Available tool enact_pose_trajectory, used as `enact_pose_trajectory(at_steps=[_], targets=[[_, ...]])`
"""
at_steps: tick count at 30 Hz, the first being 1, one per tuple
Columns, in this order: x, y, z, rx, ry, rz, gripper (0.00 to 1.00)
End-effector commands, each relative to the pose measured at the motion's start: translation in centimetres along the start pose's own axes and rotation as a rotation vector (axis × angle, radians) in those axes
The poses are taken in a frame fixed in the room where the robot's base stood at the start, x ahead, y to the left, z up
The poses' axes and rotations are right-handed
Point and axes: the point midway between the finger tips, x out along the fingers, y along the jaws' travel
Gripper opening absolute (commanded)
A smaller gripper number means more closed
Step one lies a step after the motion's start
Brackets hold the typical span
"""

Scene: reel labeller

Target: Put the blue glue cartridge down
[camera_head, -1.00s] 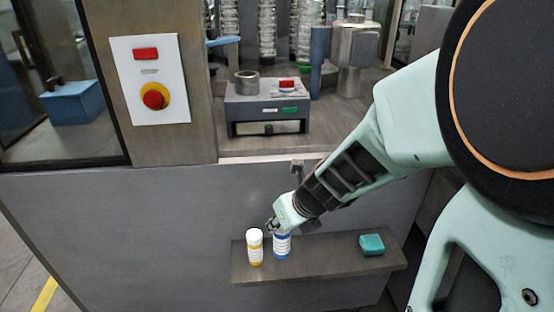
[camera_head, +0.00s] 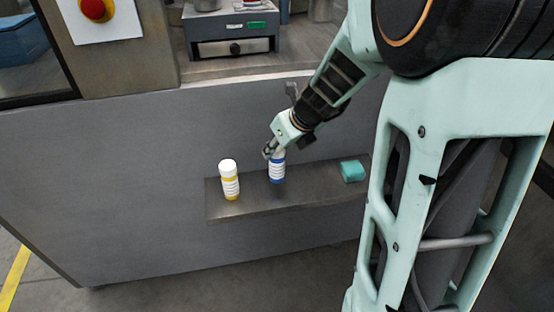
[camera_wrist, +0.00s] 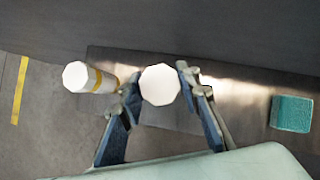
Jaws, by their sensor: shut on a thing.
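The blue glue cartridge (camera_head: 277,172), white with blue bands, stands upright at the shelf (camera_head: 262,202), in its middle part. I cannot tell whether its base touches the shelf. My gripper (camera_head: 273,153) is shut on its upper part from above. In the wrist view its white top (camera_wrist: 160,85) shows between my two fingers (camera_wrist: 158,90); its lower body is hidden there. A yellow-banded white cartridge (camera_head: 230,181) stands upright just left of it, apart from it, and also shows in the wrist view (camera_wrist: 90,78).
A teal block (camera_head: 352,171) lies on the shelf's right part, also in the wrist view (camera_wrist: 291,113). Bare shelf lies between it and the blue cartridge. The grey cabinet wall (camera_head: 130,190) rises behind the shelf. A drawer unit (camera_head: 232,30) stands on the counter above.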

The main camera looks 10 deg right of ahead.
Motion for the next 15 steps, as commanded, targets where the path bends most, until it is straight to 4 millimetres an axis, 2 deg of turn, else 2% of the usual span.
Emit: enact_pose_trajectory(at_steps=[1, 7, 15], targets=[[0.9, -0.2, -0.5, 0.001, 0.000, 0.000, 0.02], [2.6, -0.1, -1.6, 0.000, 0.000, 0.000, 0.02], [2.8, -0.1, -1.7, 0.000, 0.000, 0.000, 0.02]])
